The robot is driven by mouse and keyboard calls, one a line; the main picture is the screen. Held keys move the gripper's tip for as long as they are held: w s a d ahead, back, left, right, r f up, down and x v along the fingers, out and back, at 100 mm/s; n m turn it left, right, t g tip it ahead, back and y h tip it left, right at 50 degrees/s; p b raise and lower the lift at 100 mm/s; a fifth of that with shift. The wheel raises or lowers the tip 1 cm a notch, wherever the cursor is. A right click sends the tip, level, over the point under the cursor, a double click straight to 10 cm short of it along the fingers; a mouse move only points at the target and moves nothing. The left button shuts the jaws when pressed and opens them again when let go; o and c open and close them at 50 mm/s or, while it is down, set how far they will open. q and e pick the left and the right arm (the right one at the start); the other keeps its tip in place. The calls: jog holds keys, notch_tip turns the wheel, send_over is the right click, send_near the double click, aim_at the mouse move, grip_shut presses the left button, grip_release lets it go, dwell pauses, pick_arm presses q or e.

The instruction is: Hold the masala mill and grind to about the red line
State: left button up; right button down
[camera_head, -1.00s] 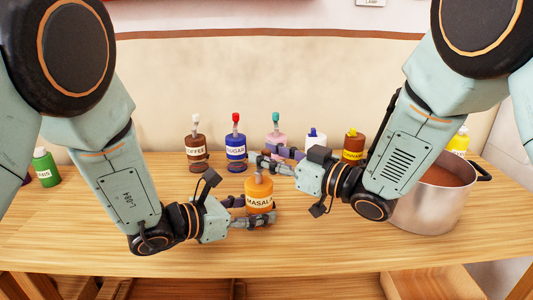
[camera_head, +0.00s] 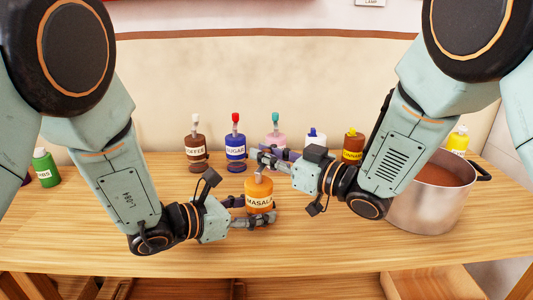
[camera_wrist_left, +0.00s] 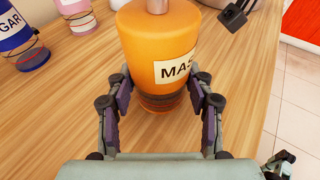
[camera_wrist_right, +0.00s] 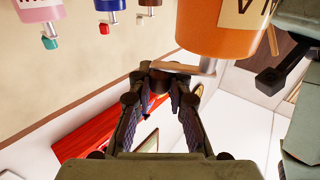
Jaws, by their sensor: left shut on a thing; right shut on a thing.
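The orange masala mill (camera_head: 259,187) stands upright near the table's middle. My left gripper (camera_head: 256,210) is shut around its lower body. In the left wrist view the fingers press both sides of the mill (camera_wrist_left: 150,45), and a dark band (camera_wrist_left: 162,101) shows at its base. My right gripper (camera_head: 264,155) is above the mill, shut on its crank handle. In the right wrist view, tilted over, the crank arm (camera_wrist_right: 188,68) runs from the post under the mill (camera_wrist_right: 215,35) to my fingertips. The knob is mostly hidden. I cannot make out a red line.
Behind stand the coffee (camera_head: 195,153), sugar (camera_head: 236,153), pink (camera_head: 276,142), white (camera_head: 315,140) and brown-yellow (camera_head: 353,147) mills. A steel pot (camera_head: 430,213) of brown liquid stands right, a yellow mill (camera_head: 458,142) behind it. A green bottle (camera_head: 45,168) is far left. Front wood is clear.

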jog(key=shift+s+d+m+t+h, duration=0.15)
jog(key=shift+m+t+h, duration=0.55)
jog(key=shift+t, duration=0.1)
jog(key=shift+d, duration=0.1)
jog(key=c, duration=1.2)
grip_release()
jog(key=v, duration=1.2)
